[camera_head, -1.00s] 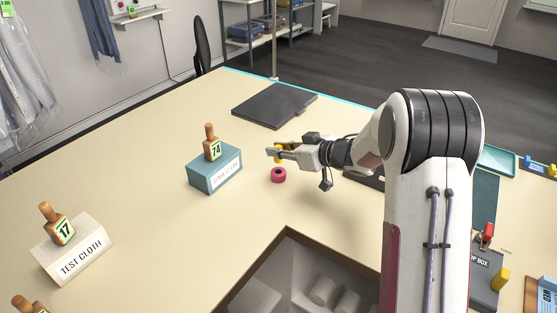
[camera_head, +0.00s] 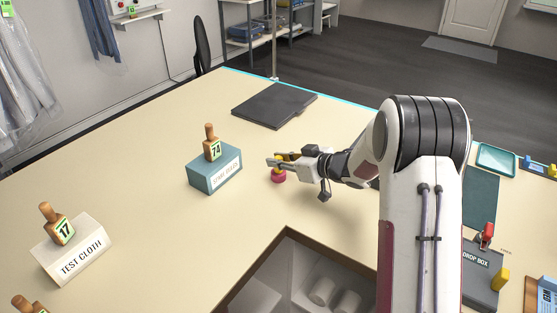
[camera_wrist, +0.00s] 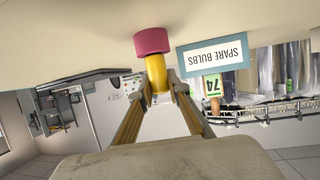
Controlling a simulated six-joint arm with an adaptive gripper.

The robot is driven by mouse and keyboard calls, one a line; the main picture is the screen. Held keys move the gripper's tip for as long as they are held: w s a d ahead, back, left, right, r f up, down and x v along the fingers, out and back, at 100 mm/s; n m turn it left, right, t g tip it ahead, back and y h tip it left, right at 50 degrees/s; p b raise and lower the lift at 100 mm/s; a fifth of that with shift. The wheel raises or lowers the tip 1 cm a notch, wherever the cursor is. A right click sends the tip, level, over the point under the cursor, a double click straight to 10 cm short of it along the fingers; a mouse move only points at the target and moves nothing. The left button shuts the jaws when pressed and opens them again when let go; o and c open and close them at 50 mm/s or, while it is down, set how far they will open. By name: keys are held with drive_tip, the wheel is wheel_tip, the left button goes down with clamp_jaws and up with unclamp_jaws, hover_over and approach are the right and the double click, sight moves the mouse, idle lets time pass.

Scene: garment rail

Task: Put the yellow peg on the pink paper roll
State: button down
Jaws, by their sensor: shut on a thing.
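The pink paper roll (camera_head: 278,178) stands on the cream table, to the right of the teal block. My gripper (camera_head: 277,161) is right above it, shut on the yellow peg (camera_wrist: 157,75). In the wrist view, which is upside down, the peg runs from between the fingers to the pink roll (camera_wrist: 152,41) and its end meets the roll's near face. I cannot tell whether the peg's end is inside the roll's hole or only resting against it. In the head view the fingers hide most of the peg.
The teal SPARE BULBS block (camera_head: 215,177) with a tagged wooden peg is close to the left. A dark flat folder (camera_head: 274,105) lies behind. An opening (camera_head: 300,262) is cut in the table in front. The TEST CLOTH block (camera_head: 76,250) is far left.

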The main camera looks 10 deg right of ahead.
drive_tip(key=shift+f, duration=0.1)
drive_tip(key=c, duration=1.9)
unclamp_jaws()
drive_tip(key=shift+r, duration=0.2)
drive_tip(key=shift+v, duration=6)
drive_tip(key=shift+d, duration=0.1)
